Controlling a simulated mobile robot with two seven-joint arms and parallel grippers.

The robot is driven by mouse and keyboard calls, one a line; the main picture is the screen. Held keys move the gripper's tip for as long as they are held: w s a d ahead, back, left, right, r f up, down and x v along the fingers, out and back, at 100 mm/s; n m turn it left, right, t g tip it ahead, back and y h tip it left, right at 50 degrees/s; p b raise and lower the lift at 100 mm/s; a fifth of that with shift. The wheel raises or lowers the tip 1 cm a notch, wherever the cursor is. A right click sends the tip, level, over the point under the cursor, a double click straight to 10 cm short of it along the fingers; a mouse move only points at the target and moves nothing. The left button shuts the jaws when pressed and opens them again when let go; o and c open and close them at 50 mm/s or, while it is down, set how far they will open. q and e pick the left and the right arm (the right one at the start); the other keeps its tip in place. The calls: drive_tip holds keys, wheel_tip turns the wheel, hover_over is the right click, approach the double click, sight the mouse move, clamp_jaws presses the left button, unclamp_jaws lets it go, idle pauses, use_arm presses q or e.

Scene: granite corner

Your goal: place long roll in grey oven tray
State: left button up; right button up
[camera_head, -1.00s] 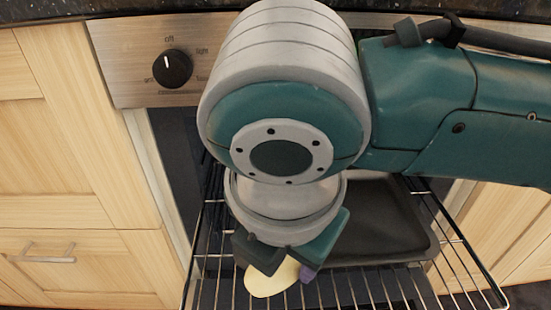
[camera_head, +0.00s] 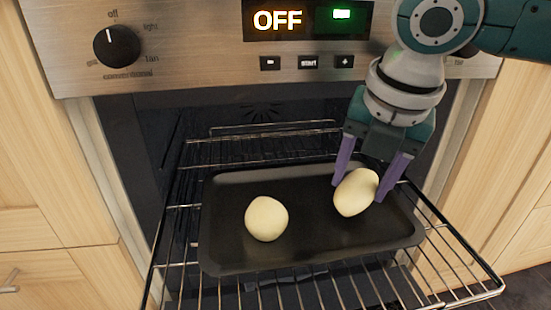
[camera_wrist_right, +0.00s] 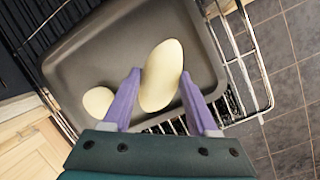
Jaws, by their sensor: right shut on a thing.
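The long roll (camera_head: 354,198) is pale and oval, between the purple fingers of my right gripper (camera_head: 358,191), which is shut on it. It is over the right part of the grey oven tray (camera_head: 308,205); I cannot tell whether it touches the tray floor. In the right wrist view the long roll (camera_wrist_right: 161,72) stands out between the fingers, with the tray (camera_wrist_right: 115,50) behind it. A rounder pale roll (camera_head: 266,218) lies in the tray's left half. My left gripper is not in view.
The tray rests on a pulled-out wire rack (camera_head: 450,262) in front of the open oven. The oven's control panel (camera_head: 200,40) with a knob and a display reading OFF is above. Wooden cabinets (camera_head: 50,180) stand on both sides. The tray's middle is clear.

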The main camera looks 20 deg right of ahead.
sight(363, 186)
wheel_tip(363, 186, down, 4)
drive_tip(key=shift+r+b, duration=0.2)
drive_tip(key=shift+b, duration=0.85)
drive_tip(key=shift+r, duration=0.1)
drive_tip(key=o, duration=1.4)
drive_tip(key=shift+c, duration=0.2)
